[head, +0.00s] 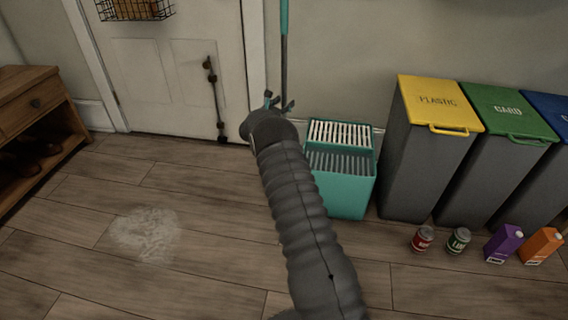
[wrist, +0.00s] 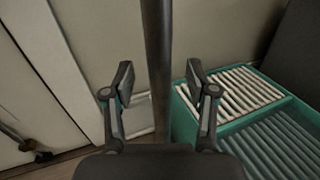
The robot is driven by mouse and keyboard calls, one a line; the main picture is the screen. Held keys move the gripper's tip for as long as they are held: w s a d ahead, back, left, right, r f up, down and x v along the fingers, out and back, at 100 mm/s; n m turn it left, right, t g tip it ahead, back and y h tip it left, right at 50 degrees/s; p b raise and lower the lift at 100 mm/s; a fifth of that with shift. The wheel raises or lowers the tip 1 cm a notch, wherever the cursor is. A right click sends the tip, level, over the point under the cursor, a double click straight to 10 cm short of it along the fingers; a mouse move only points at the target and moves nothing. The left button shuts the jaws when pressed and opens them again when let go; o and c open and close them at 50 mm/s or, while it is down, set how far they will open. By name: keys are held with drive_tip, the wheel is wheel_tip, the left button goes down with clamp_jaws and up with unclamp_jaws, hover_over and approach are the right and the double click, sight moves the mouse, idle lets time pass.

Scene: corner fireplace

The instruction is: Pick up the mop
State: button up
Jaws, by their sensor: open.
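The mop shows as an upright pole, teal at the top and grey lower down (head: 284,60), against the wall in the head view. In the wrist view its dark handle (wrist: 158,60) runs vertically between the two fingers of my gripper (wrist: 159,85). The fingers are open, one on each side of the handle, with gaps showing on both sides. My gripper also shows in the head view (head: 280,103), at the lower visible part of the pole. The mop's lower end is hidden behind my arm and gripper.
A teal bucket (head: 345,192) with slatted top stands right of my arm. Bins with yellow (head: 437,98), green (head: 508,110) and blue lids stand farther right, with cans and cartons before them. A door (head: 175,70) and wooden bench (head: 32,100) are left. A whitish patch (head: 146,233) marks open floor.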

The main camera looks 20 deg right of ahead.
drive_tip(key=shift+w+d, duration=0.15)
drive_tip(key=shift+d, duration=0.05)
clamp_jaws()
drive_tip(key=shift+r, duration=0.1)
